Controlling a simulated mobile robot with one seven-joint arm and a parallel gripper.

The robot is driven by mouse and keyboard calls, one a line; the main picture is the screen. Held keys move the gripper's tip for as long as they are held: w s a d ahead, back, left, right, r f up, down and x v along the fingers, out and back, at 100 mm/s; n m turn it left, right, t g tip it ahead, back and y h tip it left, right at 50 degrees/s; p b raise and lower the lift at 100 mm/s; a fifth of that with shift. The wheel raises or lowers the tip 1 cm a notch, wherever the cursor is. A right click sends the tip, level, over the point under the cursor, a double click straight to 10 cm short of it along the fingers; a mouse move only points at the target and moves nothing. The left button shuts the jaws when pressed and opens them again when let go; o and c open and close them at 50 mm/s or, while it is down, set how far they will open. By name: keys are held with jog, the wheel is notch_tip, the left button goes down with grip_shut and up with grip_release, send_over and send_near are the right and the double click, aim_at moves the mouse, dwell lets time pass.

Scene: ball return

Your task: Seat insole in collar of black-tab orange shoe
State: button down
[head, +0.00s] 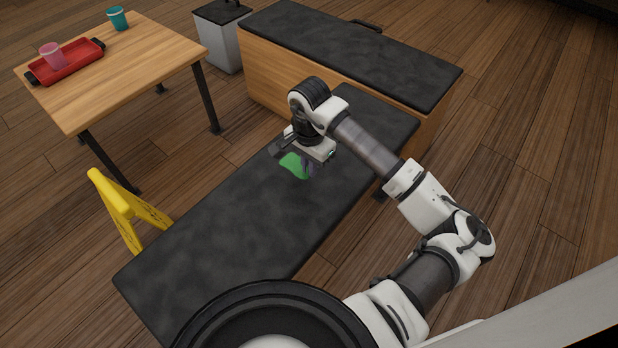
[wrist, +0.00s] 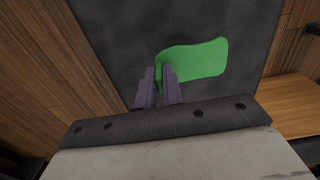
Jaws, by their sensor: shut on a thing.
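A flat green insole (head: 294,165) is at my gripper over the dark bench. It also shows in the wrist view (wrist: 200,60), reaching up and to the right from the fingers. My gripper (wrist: 161,80) is shut on the insole's near left end. In the head view my gripper (head: 291,162) hangs low over the bench; I cannot tell whether the insole touches the bench top. No orange shoe shows in either view.
The dark bench top (head: 230,220) is clear around my gripper. A wooden chest with a dark top (head: 350,50) stands behind. A wooden table (head: 125,70) with a red tray (head: 75,66), pink cup (head: 53,55) and teal cup (head: 117,18) is left. A yellow floor sign (head: 125,207) stands beside the bench.

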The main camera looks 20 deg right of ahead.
aim_at(309, 187)
jog(key=shift+f, duration=2.55)
jog(key=shift+f+b, duration=0.2)
jog(key=shift+b, duration=0.3)
jog(key=c, duration=1.5)
grip_release()
jog(key=shift+c, duration=0.2)
jog(key=shift+r, duration=0.1)
notch_tip(309, 187, up, 12)
jog(key=shift+r+p, duration=0.15)
jog(key=shift+p, duration=0.65)
